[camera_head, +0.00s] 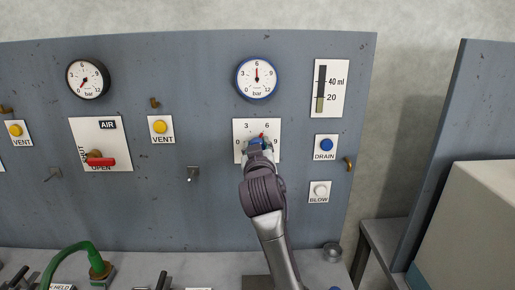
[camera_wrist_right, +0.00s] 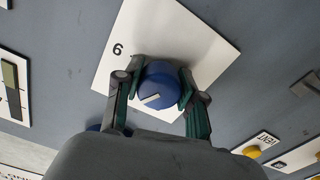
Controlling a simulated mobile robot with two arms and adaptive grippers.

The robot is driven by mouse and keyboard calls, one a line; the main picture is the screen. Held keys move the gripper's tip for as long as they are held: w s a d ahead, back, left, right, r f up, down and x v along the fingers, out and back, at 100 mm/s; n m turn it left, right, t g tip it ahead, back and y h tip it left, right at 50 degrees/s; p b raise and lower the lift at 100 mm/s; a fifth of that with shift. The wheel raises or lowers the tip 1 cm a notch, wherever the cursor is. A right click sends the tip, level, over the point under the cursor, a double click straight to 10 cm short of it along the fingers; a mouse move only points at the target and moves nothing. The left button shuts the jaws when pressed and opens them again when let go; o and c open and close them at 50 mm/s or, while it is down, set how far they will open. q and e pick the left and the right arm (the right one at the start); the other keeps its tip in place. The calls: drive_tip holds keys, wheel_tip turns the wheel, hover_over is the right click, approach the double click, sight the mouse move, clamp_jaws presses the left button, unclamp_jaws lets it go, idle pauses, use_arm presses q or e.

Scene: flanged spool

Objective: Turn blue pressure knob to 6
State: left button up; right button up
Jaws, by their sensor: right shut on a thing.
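The blue pressure knob (camera_wrist_right: 160,85) sits on a white dial plate (camera_head: 239,127) marked 0, 3, 6 and 9 on the grey panel. My right gripper (camera_wrist_right: 158,90) is shut on the knob, one finger on each side. A white mark on the knob face points to the lower left in the right wrist view. In the head view my right gripper (camera_head: 259,144) covers most of the knob, and a small red tip shows above it, toward the 6. The blue-rimmed gauge (camera_head: 257,78) above has its red needle pointing up at 6. My left gripper is not in view.
A black-rimmed gauge (camera_head: 88,78) and a red AIR lever (camera_head: 101,162) are to the left. A blue DRAIN button (camera_head: 326,145) and white BLOW button (camera_head: 320,190) are close on the right. A green hose (camera_head: 75,252) stands at the lower left.

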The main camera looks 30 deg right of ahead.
idle(0.3)
drive_tip(key=o, duration=1.1)
drive_tip(key=shift+o, duration=0.2)
drive_tip(key=v, duration=1.2)
drive_tip(key=shift+f, duration=0.1)
